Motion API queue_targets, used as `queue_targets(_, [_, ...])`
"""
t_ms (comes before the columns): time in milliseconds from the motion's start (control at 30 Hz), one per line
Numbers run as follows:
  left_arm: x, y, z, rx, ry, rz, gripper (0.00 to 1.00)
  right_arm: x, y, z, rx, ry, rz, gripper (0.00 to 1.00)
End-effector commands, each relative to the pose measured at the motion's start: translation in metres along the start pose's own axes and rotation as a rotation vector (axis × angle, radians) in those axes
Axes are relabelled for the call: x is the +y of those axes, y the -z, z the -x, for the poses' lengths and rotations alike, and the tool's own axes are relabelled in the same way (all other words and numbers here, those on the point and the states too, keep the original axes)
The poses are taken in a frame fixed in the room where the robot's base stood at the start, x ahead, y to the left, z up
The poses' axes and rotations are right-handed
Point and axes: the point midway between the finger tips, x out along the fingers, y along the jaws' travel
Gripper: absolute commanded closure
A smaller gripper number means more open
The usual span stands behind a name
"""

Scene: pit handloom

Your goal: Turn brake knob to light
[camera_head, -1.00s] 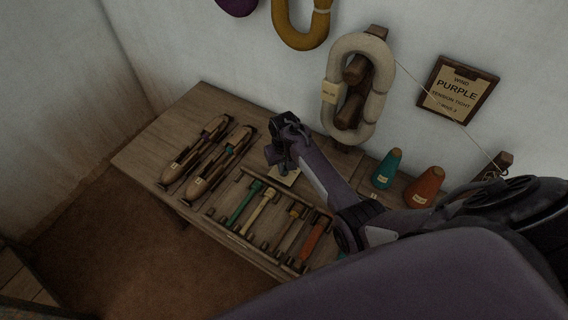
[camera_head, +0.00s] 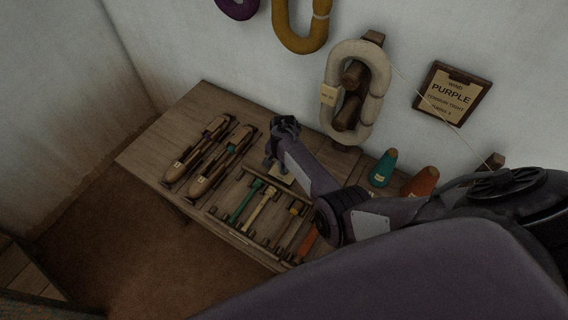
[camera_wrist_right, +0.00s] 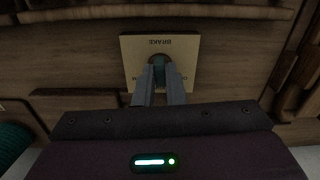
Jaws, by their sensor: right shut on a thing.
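The brake plate (camera_wrist_right: 132,48) is a pale square marked BRAKE, upside down in the right wrist view. A dark rounded brake knob (camera_wrist_right: 159,68) stands at its middle. My right gripper (camera_wrist_right: 160,82) is shut on the knob, one finger on each side. The fingers hide part of the knob and the plate's lower middle, so I cannot read a setting or see a pointer. In the head view my right gripper (camera_head: 273,165) is over the plate (camera_head: 286,179) on the wooden bench, and the knob is hidden there. My left gripper is not in view.
Two wooden shuttles (camera_head: 200,152) lie at the bench's left. A rack with several coloured bobbins (camera_head: 240,205) is at the front. A teal cone (camera_head: 382,168) and an orange cone (camera_head: 422,181) stand behind my arm. A cream skein (camera_head: 332,75) and a PURPLE sign (camera_head: 452,93) hang on the wall.

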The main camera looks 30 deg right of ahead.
Motion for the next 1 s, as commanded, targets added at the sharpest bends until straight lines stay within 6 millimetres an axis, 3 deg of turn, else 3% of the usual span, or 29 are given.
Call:
queue_targets(700, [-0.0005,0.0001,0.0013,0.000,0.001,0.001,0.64,0.0000,0.0005,0.0000,0.001,0.001,-0.080,1.00])
queue_targets(733, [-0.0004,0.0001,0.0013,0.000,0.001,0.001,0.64,0.0000,0.0005,0.0000,0.001,0.001,-0.080,0.89])
queue_targets(900, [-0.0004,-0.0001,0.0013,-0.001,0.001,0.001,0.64,0.0000,0.0004,0.0000,0.001,0.001,-0.079,0.68])
queue_targets(1000, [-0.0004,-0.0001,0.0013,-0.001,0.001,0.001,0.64,0.0000,0.0003,0.0000,0.001,0.001,-0.079,0.68])
